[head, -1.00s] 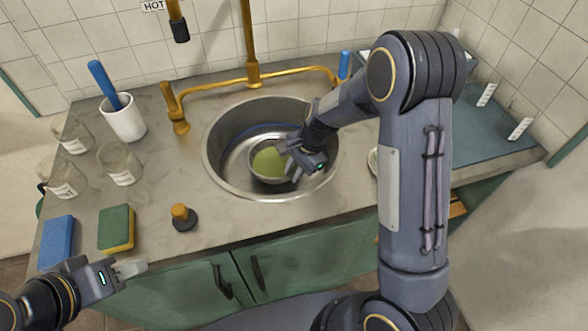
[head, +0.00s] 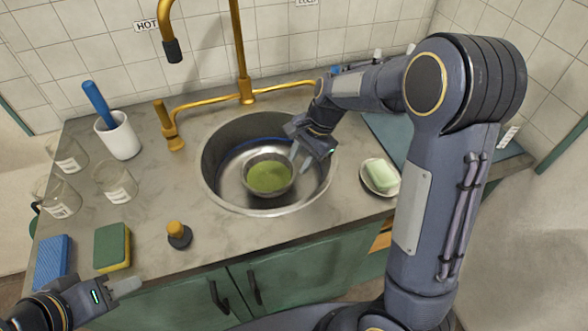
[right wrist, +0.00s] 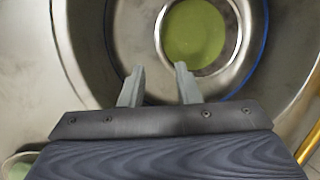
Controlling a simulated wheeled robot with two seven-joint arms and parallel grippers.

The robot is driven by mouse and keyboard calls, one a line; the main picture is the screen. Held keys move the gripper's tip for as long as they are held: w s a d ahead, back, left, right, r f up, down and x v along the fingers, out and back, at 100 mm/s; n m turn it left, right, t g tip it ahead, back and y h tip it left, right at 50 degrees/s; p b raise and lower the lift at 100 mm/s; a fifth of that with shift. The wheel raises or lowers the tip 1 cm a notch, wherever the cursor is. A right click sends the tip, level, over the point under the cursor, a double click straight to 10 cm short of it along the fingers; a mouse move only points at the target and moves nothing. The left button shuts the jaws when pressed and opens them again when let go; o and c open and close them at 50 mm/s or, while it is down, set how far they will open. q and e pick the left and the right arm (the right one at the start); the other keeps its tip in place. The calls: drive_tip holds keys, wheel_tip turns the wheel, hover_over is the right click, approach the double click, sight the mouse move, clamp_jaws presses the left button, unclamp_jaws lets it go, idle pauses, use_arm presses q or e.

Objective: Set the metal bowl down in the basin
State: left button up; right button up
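The metal bowl (head: 267,191) with green contents sits in the round steel basin (head: 211,178), upright as far as I can see. It also shows in the right wrist view (right wrist: 238,32). My right gripper (head: 300,163) is above the right part of the basin, beside the bowl's right rim. In the right wrist view its two fingers (right wrist: 159,86) are spread apart with nothing between them, and the bowl lies beyond the tips. My left gripper (head: 124,287) is at the lower left, away from the basin; its finger gap is not clear.
A brass faucet (head: 245,92) stands behind the basin. A soap dish (head: 372,187) with pale soap is on its right. On the left are a black-based stopper (head: 180,241), a green sponge (head: 112,247), glass beakers (head: 114,182) and a white cup (head: 119,138) with a blue-handled tool.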

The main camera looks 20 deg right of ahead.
drive_tip(key=s+d+r+n+t+y, duration=0.1)
drive_tip(key=s+r+n, duration=0.2)
drive_tip(key=s+r, duration=0.25)
drive_tip(key=s+d+r+n+t, duration=0.1)
drive_tip(key=s+d+r+n, duration=0.1)
drive_tip(key=s+r, duration=0.35)
drive_tip(key=s+f+n+t+h, duration=0.1)
drive_tip(key=s+n, duration=0.5)
drive_tip(key=s, duration=0.7)
drive_tip(key=shift+s+a+f+t, duration=0.2)
drive_tip(key=shift+a+t, duration=0.2)
drive_tip(key=shift+t, duration=0.5)
